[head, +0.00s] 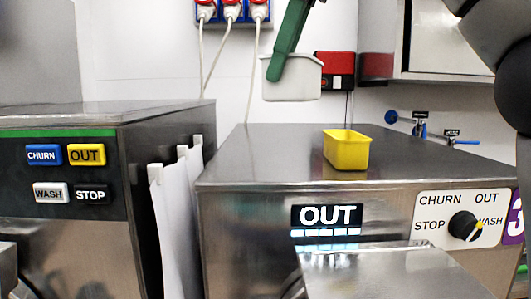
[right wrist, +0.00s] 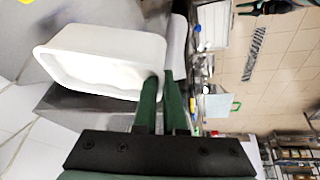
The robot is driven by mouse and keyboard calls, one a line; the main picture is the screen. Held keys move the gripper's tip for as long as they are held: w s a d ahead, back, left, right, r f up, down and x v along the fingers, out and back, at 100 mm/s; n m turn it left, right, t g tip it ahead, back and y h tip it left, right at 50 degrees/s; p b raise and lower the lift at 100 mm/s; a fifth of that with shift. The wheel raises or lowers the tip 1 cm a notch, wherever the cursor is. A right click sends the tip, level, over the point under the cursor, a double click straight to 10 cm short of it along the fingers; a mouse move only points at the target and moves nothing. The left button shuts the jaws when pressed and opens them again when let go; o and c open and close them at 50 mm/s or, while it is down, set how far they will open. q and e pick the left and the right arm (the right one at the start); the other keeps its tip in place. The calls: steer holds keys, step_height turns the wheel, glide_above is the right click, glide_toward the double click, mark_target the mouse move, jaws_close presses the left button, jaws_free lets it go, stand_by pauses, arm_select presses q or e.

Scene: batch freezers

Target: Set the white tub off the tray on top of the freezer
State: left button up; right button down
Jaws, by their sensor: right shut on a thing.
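The white tub (head: 297,80) hangs in the air above the back of the right freezer's steel top (head: 255,150). My right gripper (head: 275,75) is shut on the tub's rim at its left end, with a green finger slanting down over it. In the right wrist view, the tub (right wrist: 95,45) is empty inside as far as I see, and the green fingers (right wrist: 160,82) pinch its wall. A gap shows between tub and freezer top. I cannot make out a tray for certain.
A yellow tub (head: 346,150) stands on the freezer top, right of its middle. The top is clear to the left of it. A steel shelf (head: 385,275) juts out in front. Blue taps (head: 420,128) are behind at the right. Another freezer (head: 90,115) stands at the left.

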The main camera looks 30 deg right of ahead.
steer(key=shift+w+d+f, duration=0.65)
steer(key=shift+w+f, duration=0.95)
steer(key=shift+w, duration=0.5)
steer(key=shift+w+d+f, duration=0.65)
steer(key=shift+w+f, duration=0.9)
steer(key=shift+w, duration=0.55)
steer(key=shift+w+d+f, duration=0.65)
steer(key=shift+w+f, duration=0.95)
steer(key=shift+w, duration=0.5)
steer(key=shift+w+f, duration=0.1)
steer(key=shift+f, duration=1.5)
steer(key=shift+f, duration=0.1)
steer(key=c, duration=1)
jaws_free()
steer(key=v, duration=0.7)
steer(key=shift+r, duration=0.3)
steer(key=shift+d, duration=0.1)
